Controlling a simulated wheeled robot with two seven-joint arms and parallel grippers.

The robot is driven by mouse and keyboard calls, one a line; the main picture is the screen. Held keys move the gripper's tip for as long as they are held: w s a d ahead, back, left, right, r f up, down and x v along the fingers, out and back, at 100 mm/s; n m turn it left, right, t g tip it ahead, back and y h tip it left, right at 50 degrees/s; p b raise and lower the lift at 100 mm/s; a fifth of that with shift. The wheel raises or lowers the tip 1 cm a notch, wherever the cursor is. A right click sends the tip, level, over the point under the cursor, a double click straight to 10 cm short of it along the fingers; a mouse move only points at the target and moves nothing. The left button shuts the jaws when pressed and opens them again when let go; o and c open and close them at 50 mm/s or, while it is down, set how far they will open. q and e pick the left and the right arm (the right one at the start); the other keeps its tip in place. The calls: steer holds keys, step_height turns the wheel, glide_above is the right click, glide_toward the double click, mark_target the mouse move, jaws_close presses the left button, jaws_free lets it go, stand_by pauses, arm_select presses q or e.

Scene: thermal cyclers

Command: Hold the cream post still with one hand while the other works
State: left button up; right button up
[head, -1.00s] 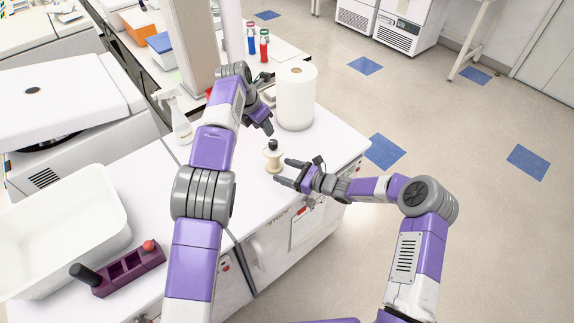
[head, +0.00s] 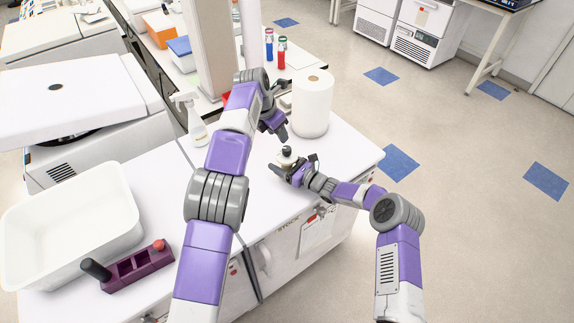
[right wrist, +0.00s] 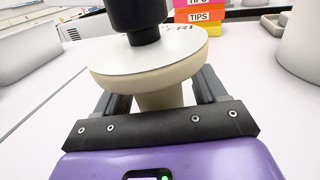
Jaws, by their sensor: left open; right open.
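The cream post (head: 285,161), spool-like with a black knob on top, stands upright on the white bench. My right gripper (head: 284,172) is at the post, low on its near side, and hides part of it. In the right wrist view the post's wide cream disc (right wrist: 130,84) and black knob fill the middle. The open fingers of my right gripper (right wrist: 160,92) lie on either side of the stem below the disc; I cannot tell whether they touch it. My left gripper (head: 281,132) is open and empty, above and behind the post, apart from it.
A white paper roll (head: 313,105) stands behind right of the post. A spray bottle (head: 193,120), white tub (head: 75,225) and purple rack (head: 137,266) are to the left. The bench's right edge is close; its surface left of the post is clear.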

steer(key=c, duration=1.2)
steer(key=shift+o, duration=0.2)
